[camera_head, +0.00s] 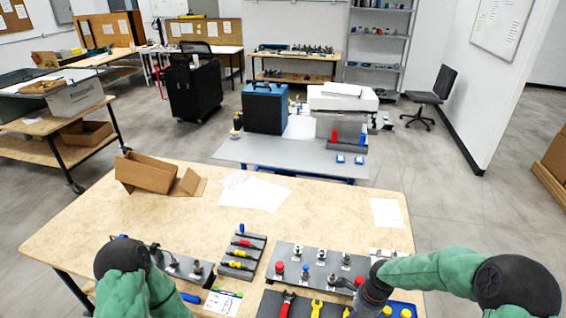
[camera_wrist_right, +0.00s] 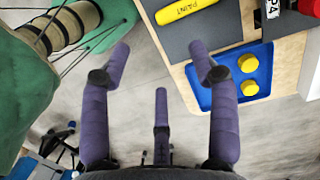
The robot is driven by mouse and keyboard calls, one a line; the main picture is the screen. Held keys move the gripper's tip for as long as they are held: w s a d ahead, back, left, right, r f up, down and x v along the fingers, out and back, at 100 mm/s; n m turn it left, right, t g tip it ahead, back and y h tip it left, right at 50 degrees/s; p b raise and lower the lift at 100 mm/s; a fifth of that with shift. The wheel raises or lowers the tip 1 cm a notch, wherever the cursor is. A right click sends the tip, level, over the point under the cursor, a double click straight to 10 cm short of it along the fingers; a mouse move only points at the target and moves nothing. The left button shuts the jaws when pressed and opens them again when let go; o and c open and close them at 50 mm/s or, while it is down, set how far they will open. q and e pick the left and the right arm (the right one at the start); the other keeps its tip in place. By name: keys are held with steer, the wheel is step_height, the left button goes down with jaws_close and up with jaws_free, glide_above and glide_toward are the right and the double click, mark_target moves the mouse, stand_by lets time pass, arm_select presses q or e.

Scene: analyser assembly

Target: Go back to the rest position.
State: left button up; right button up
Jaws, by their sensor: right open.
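My right arm (camera_head: 430,268) reaches in from the right over the front right of the wooden table (camera_head: 150,222). The grey floor shows beyond the fingers. My left arm (camera_head: 125,285) stands at the front left, bent, with its black joint uppermost. I cannot make out the left gripper.
A grey rack of fittings (camera_head: 312,262), a screwdriver rack (camera_head: 243,262) and a dark tool tray (camera_head: 270,306) lie near the arms. A blue tray (camera_wrist_right: 204,97) with yellow pieces is beside the right gripper. An open cardboard box (camera_head: 148,173) stands at the back left.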

steer(key=s+a+f+n+y+b, duration=0.1)
steer(key=s+a+f+n+b, duration=0.1)
steer(key=s+a+f+n, duration=0.2)
steer(key=s+a+f+n+b, duration=0.3)
steer(key=s+f+n, duration=0.3)
steer(key=f, duration=0.4)
steer(key=s+a+f+n+y+b, duration=0.1)
steer(key=s+a+f+n+b, duration=0.1)
steer(key=s+a+f+n, duration=0.3)
step_height(320, 180, down, 3)
steer(key=shift+s+a+r+n+y+b, duration=0.15)
steer(key=shift+a+n+y+b, duration=0.3)
steer(key=shift+n, duration=0.55)
